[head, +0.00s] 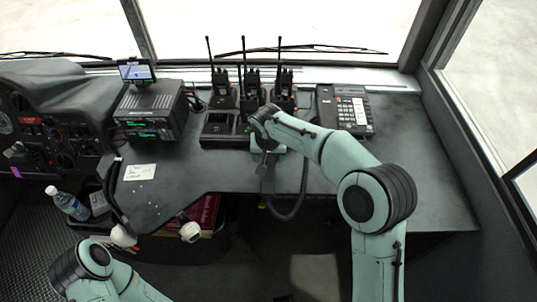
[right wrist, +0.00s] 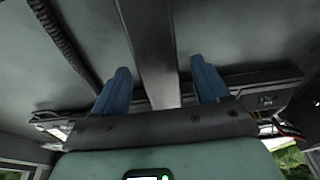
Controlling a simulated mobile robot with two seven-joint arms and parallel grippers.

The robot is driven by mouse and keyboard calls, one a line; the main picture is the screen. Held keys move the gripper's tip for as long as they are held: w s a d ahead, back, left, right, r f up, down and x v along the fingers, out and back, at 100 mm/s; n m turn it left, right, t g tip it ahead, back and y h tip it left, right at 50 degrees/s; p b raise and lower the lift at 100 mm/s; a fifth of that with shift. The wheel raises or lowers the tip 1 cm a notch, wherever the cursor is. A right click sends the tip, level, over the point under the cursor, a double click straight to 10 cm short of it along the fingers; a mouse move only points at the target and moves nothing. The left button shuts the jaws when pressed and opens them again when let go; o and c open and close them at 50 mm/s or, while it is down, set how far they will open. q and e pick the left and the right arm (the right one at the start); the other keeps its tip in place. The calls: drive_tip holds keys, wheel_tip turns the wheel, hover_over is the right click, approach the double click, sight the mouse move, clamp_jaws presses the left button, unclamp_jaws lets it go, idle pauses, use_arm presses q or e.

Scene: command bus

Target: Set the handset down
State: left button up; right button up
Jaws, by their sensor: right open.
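My right arm reaches over the console, and its wrist bends down at the front edge. My right gripper (head: 265,168) is there, small and partly hidden by the wrist. In the right wrist view its two blue fingers (right wrist: 160,88) are apart, with a grey bar between them in the picture; I cannot tell whether it touches them. A dark coiled cord (head: 285,215) loops below the console edge beside the gripper. A desk phone (head: 352,112) stands at the right, with a dark handset-like part (head: 327,106) along its left side.
Several handheld radios (head: 251,90) stand upright in chargers behind my right wrist. A radio unit (head: 152,108) with a small screen stands left. A paper note (head: 140,172) lies on the console (head: 180,185). A bottle (head: 68,203) stands at lower left. The console right of the phone is clear.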

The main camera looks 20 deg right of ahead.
drive_tip(key=shift+r, duration=0.25)
drive_tip(key=p+v, duration=0.1)
drive_tip(key=v, duration=1.1)
drive_tip(key=shift+p, duration=0.3)
drive_tip(key=shift+r, duration=0.1)
